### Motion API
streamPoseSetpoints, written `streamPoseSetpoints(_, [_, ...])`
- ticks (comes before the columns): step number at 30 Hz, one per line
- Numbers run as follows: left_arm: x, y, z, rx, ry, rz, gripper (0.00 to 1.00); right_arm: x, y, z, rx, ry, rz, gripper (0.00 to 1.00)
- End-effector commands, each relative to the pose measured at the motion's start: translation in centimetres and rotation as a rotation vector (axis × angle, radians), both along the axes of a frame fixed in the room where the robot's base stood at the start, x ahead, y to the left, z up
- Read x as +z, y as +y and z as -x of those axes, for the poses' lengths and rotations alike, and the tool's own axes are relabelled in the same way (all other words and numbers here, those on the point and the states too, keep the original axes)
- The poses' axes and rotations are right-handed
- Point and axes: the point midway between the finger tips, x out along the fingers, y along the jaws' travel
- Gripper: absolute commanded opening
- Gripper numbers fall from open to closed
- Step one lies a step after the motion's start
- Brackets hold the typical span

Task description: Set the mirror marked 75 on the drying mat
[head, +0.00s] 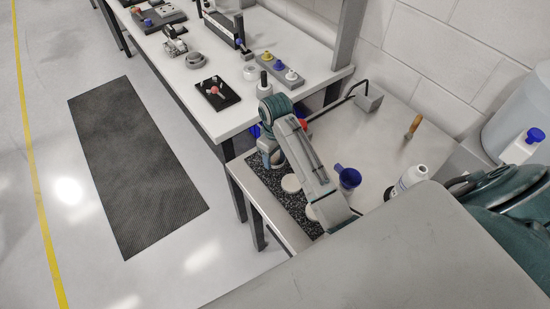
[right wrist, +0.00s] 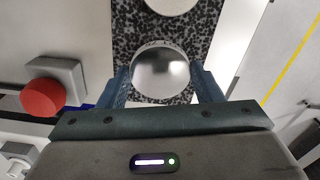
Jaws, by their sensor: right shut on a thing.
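My right gripper (head: 272,160) is at the far end of the speckled dark drying mat (head: 297,207) on the bench. In the right wrist view the right gripper (right wrist: 162,82) is shut on a round shiny mirror (right wrist: 160,66), with one finger on each side. The mat (right wrist: 125,28) lies under the mirror; I cannot tell whether the mirror touches it. No number is readable on the mirror. A pale disc (head: 291,183) lies on the mat, and another (head: 311,212) is partly behind my arm. My left gripper is not in view.
A blue cup (head: 348,178), a white bottle (head: 411,178) and a wooden-handled brush (head: 413,126) stand or lie right of the mat. A red button (right wrist: 40,97) on a grey base is near the gripper. A longer table (head: 215,119) with fixtures adjoins behind.

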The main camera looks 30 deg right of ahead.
Motion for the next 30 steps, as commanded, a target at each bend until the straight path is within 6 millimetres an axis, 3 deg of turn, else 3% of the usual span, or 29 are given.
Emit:
streamPoseSetpoints(3, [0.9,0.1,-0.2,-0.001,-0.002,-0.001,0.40,-0.3,-0.2,-0.7,0.000,0.004,0.000,0.33])
streamPoseSetpoints(10, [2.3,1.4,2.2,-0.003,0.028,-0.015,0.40,-3.3,-0.1,-0.6,0.000,0.002,-0.002,0.33])
streamPoseSetpoints(21, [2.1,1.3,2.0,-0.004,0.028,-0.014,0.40,-3.9,-0.1,-0.6,0.000,-0.001,-0.001,0.33])
streamPoseSetpoints(22, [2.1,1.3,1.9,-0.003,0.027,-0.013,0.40,-3.9,-0.1,-0.6,0.000,-0.001,-0.001,0.63])
streamPoseSetpoints(24, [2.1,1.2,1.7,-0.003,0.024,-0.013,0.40,-3.9,-0.1,-0.6,0.000,-0.001,0.000,0.77])
streamPoseSetpoints(25, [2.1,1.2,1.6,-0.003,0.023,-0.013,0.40,-3.9,-0.1,-0.6,0.000,-0.001,0.000,0.81])
streamPoseSetpoints(30, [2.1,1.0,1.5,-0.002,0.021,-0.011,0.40,-3.9,-0.1,-0.6,0.000,-0.001,0.000,0.81])
